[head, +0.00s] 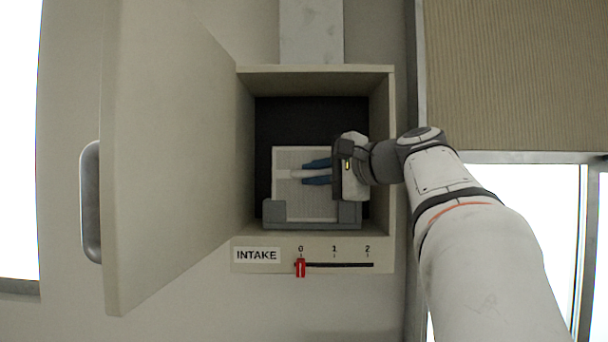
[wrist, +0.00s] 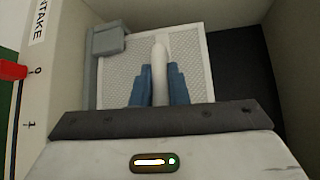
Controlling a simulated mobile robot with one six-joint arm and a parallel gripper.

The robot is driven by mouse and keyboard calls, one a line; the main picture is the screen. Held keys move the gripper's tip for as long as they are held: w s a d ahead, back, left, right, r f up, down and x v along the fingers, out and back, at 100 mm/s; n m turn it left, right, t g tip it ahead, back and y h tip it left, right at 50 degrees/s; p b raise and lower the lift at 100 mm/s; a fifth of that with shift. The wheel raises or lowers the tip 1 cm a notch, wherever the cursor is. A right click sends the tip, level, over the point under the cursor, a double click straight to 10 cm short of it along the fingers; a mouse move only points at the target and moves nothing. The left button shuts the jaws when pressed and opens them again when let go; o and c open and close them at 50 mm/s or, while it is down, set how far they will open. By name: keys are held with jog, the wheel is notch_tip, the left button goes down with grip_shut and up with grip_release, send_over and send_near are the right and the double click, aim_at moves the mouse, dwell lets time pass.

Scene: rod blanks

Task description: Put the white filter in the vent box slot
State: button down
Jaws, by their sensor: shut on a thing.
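The white filter (head: 300,208) is a flat square panel with a mesh face and a pale bar-like handle. It stands inside the open vent box (head: 382,90), with its lower edge at the grey slot bracket (head: 310,222). In the wrist view the filter (wrist: 200,62) has its handle (wrist: 161,70) between the blue fingers. My gripper (head: 317,173) reaches in from the right and is shut on that handle. In the wrist view the gripper (wrist: 160,85) hides part of the filter, and one bracket end (wrist: 104,42) overlaps a filter corner.
The box door (head: 170,150) with its grey handle (head: 91,200) hangs open to the left. An INTAKE label (head: 257,255) and a red slider (head: 300,267) at 0 are below the opening. Dark space (head: 300,115) is free above the filter. The box walls are close to my arm.

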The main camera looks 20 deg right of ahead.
jog(key=c, duration=1.4)
grip_release()
jog(key=b+v, duration=0.3)
jog(key=v, duration=0.9)
